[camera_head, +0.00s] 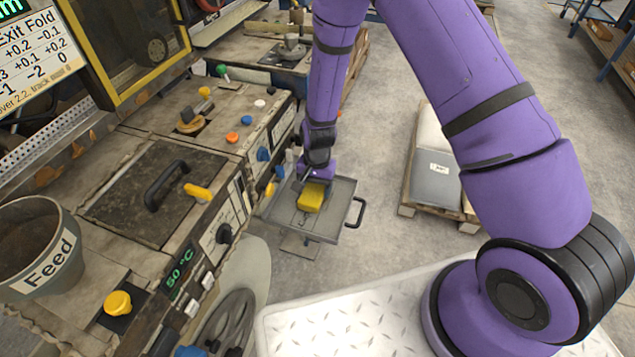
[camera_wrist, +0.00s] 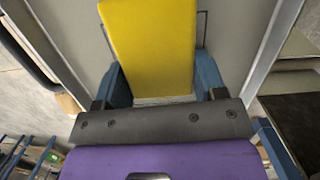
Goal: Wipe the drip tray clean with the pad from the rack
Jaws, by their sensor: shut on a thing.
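My gripper (camera_head: 316,184) is shut on a yellow pad (camera_head: 311,197), which is over the grey drip tray (camera_head: 340,190). In the wrist view the pad (camera_wrist: 150,45) sits between my two blue fingers (camera_wrist: 158,92), with the tray's bare floor (camera_wrist: 232,30) around it. I cannot tell for sure whether the pad touches the tray floor. The tray has a low rim and a dark handle (camera_head: 357,212) on its right side. My gripper hides the far part of the tray. No clear drips show on the floor that I can see.
The laminating machine stands along the left, with a hatch handle (camera_head: 166,184), several coloured knobs and a feed bucket (camera_head: 38,245). The concrete floor between tray and pallet is clear.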

